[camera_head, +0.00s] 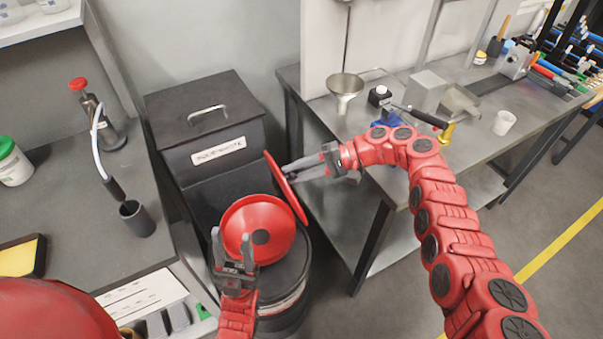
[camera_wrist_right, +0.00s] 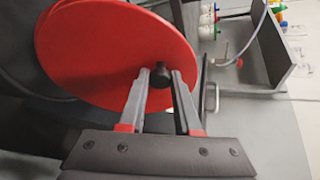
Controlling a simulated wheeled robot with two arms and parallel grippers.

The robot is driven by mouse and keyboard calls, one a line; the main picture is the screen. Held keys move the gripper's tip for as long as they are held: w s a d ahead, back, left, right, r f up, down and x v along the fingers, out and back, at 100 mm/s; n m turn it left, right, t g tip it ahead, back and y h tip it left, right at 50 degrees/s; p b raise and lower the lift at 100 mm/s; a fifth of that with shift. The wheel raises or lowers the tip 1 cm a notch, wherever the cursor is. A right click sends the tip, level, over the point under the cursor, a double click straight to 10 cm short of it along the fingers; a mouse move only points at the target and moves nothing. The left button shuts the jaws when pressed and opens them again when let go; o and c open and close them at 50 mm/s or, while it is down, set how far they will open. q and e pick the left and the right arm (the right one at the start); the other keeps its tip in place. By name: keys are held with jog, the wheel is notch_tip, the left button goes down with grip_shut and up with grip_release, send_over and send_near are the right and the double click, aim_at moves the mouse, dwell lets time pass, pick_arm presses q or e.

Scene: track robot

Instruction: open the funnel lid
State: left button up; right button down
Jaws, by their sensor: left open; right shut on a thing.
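The red funnel (camera_head: 262,222) sits on top of a dark drum (camera_head: 287,285), its bowl uncovered with a dark spot at its centre. The round red funnel lid (camera_head: 287,190) stands tilted up on edge at the funnel's right side. My right gripper (camera_head: 290,172) comes in from the right and is shut on the lid's dark knob. In the right wrist view the lid's red face (camera_wrist_right: 115,45) fills the upper left, with the black knob (camera_wrist_right: 161,74) between the fingers. My left gripper (camera_head: 232,245) is open and empty, over the funnel's near left edge.
A dark grey bin (camera_head: 205,130) with a handle stands behind the funnel. A right workbench (camera_head: 425,140) holds a metal funnel (camera_head: 345,90) and a white cup (camera_head: 503,122).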

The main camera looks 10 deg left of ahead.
jog(key=shift+w+d, duration=0.15)
jog(key=shift+d, duration=0.05)
dwell(0.3)
